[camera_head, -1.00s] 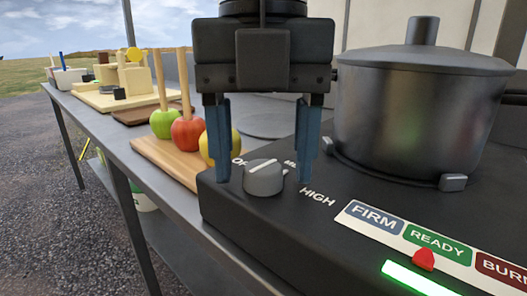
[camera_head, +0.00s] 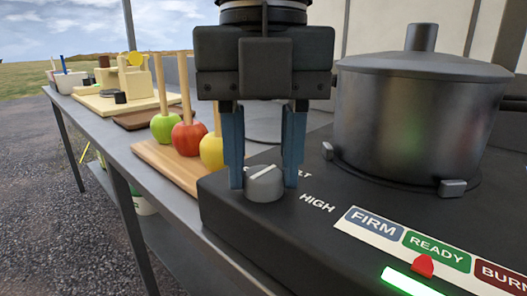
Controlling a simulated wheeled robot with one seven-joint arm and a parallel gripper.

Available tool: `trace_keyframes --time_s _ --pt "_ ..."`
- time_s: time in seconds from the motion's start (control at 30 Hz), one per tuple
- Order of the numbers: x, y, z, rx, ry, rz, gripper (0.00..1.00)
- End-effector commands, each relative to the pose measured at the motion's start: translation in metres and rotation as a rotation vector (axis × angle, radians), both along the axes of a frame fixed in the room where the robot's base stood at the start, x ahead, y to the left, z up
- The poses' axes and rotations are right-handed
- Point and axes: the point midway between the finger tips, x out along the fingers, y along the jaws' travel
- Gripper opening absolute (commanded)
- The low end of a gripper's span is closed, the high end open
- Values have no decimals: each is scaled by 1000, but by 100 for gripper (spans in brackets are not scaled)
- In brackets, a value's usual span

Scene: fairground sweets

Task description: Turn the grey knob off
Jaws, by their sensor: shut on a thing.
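The grey knob (camera_head: 265,184) sits on the black stove top near its left corner. A white line on its top runs slantwise, from lower left to upper right. My gripper (camera_head: 264,172) points down with one blue finger on each side of the knob, and it is shut on the knob. The printed word HIGH (camera_head: 317,203) shows to the right of the knob. The OFF label is hidden behind the left finger, and the label behind the knob is partly covered.
A lidded pot (camera_head: 415,120) stands on the stove (camera_head: 260,235) at right. A strip (camera_head: 437,252) reads FIRM, READY and BURN; its red pointer (camera_head: 423,265) is under READY, above a lit green bar (camera_head: 409,281). Green, red and yellow apples on sticks stand on a wooden board (camera_head: 165,163) at left.

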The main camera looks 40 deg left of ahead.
Motion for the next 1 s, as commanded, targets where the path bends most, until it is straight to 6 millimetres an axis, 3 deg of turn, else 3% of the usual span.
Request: trace_keyframes --time_s 0.27,1.0 --pt "0 0 3 0 0 163 9" --pt "1 0 2 2 -2 852 9"
